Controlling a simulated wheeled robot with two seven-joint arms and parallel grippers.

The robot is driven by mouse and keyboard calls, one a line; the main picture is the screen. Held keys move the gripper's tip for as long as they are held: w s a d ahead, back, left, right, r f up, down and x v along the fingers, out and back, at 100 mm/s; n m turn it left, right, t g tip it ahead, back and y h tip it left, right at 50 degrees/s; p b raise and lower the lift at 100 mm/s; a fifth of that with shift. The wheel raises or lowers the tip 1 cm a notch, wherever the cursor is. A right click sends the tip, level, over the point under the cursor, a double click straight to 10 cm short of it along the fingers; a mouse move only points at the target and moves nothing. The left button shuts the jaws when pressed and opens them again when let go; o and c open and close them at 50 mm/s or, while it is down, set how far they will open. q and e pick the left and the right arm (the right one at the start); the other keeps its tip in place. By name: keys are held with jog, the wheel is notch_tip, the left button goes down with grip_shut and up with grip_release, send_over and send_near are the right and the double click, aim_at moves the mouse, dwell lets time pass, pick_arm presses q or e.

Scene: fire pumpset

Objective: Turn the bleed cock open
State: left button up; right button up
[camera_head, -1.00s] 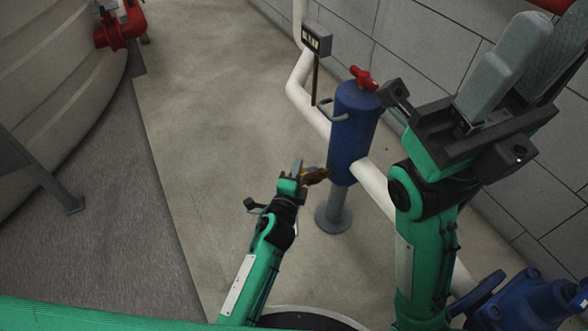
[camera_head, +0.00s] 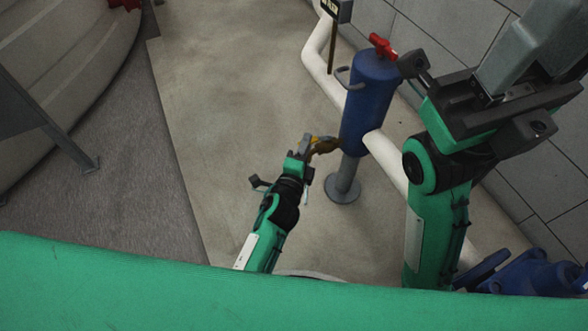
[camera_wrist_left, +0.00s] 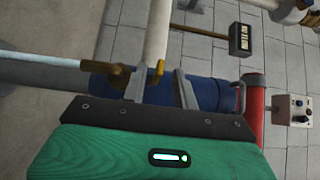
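A blue upright cylinder (camera_head: 370,100) stands on a grey post and has a red handle (camera_head: 382,46) on top. A brass cock (camera_head: 324,145) sticks out from its lower left side. My left gripper (camera_head: 306,143) is right beside the cock. In the left wrist view, the brass cock (camera_wrist_left: 121,76) shows by the near finger, and its yellow tip (camera_wrist_left: 156,71) shows in the gap between the two spread fingers (camera_wrist_left: 160,88). I cannot tell whether a finger touches it. My right gripper (camera_head: 525,60) is raised, large and close at the right, empty, with its fingers apart.
A sign (camera_wrist_left: 240,38) on a thin post stands near the pipe, and a button box (camera_wrist_left: 290,108) shows farther off. Blue pump parts (camera_head: 530,272) are at lower right. The floor left of the cylinder is clear.

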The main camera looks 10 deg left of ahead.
pick_arm(q)
jog(key=v, duration=1)
